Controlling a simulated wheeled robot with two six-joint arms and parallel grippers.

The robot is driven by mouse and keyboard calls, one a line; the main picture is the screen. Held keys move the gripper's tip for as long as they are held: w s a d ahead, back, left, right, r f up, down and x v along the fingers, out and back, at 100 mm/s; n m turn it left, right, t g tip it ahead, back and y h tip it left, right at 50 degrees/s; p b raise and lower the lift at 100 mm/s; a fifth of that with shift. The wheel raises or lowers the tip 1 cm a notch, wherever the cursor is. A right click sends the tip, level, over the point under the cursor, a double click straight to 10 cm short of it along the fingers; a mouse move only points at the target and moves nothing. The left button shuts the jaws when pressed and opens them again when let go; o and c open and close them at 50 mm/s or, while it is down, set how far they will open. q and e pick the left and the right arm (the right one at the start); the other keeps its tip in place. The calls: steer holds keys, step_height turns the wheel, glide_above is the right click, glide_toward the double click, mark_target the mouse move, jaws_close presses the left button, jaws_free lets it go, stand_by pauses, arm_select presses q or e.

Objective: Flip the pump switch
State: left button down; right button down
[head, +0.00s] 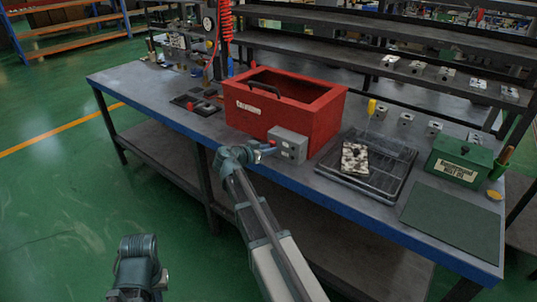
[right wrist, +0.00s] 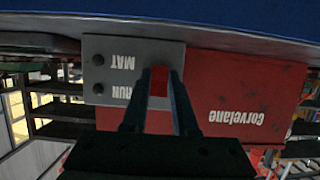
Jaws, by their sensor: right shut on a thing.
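The pump switch box (head: 291,148) is a small grey box at the front of the red Corvelane bin on the workbench. In the right wrist view its grey panel (right wrist: 105,72) shows upside down, with dark round spots and the words RUN and MAT. A red switch (right wrist: 158,82) sits on this panel between my right fingers. My right gripper (right wrist: 159,92) is shut on the red switch; it also shows in the head view (head: 266,148), at the left side of the box. Part of my left arm shows at the lower left; its gripper is not visible.
The red bin (head: 325,122) stands right behind the box. To the right are a black tray (head: 385,182) with a patterned cloth (head: 355,158), a green box (head: 456,163) and a dark mat (head: 452,222). The bench's blue front edge (head: 345,200) runs below.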

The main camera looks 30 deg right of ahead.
steer(key=c, duration=0.7)
jaws_free()
steer(key=p+v, duration=0.4)
steer(key=v, duration=0.9)
steer(key=shift+s+a+p, duration=0.15)
steer(key=shift+a+p, duration=0.25)
